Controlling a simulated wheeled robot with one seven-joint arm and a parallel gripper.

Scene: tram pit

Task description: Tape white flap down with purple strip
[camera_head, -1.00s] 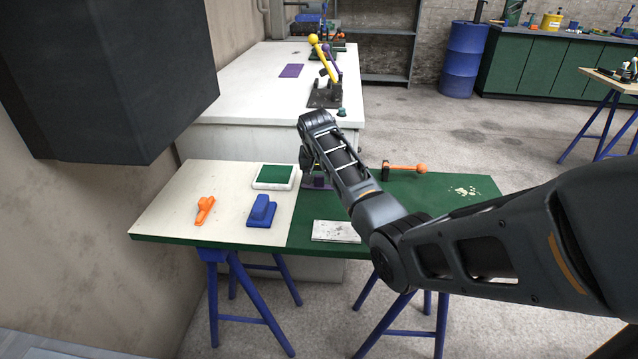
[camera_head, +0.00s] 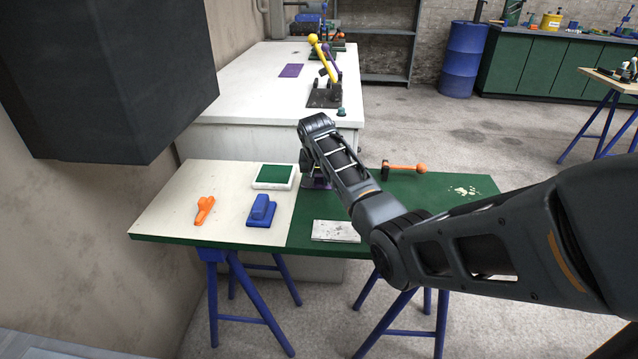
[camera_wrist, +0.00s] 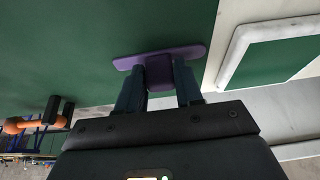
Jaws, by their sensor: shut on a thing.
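The purple strip (camera_wrist: 180,54) is a flat bar with a raised purple block in its middle. My gripper (camera_wrist: 158,84) is shut on that block, one finger on each side. Over the green half of the table (camera_wrist: 90,40), I cannot tell whether the strip touches it. In the head view only a bit of the purple strip (camera_head: 320,184) shows; my arm hides most of it and the gripper. A flat white speckled piece (camera_head: 336,231), which looks like the white flap, lies at the table's front edge, apart from the strip.
A white-framed green pad (camera_head: 273,176) lies left of my gripper. A blue block with a handle (camera_head: 261,210) and an orange tool (camera_head: 205,210) lie on the pale half. An orange-handled tool (camera_head: 405,167) lies at the back. The green area at right is mostly clear.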

